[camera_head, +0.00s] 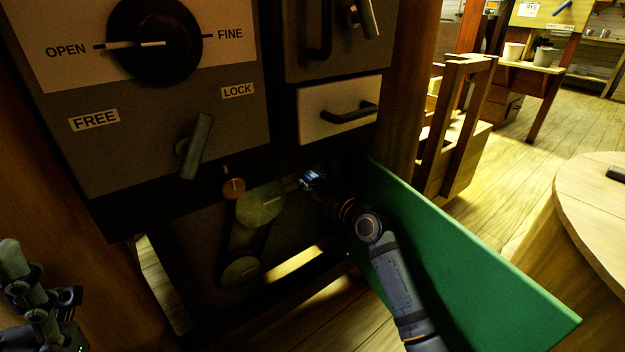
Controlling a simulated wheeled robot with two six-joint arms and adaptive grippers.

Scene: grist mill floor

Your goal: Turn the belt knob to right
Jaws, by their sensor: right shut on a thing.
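The dark machine's lower bay stands open, with its green door (470,265) swung out to the right. Inside are a small orange-brown disc (234,188), a larger green-grey pulley (262,207) and a lower pulley (240,269). My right gripper (306,181) reaches into the bay in front of the door, just right of the green-grey pulley. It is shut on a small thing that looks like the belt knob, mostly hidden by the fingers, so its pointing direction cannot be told. My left gripper (45,308) is at the lower left, away from the machine; its jaws are unclear.
Above the bay are a large black OPEN/FINE dial (154,42), a FREE/LOCK lever (195,147) and a pale drawer (330,105) with a dark handle. A round wooden table (590,210) stands at the right.

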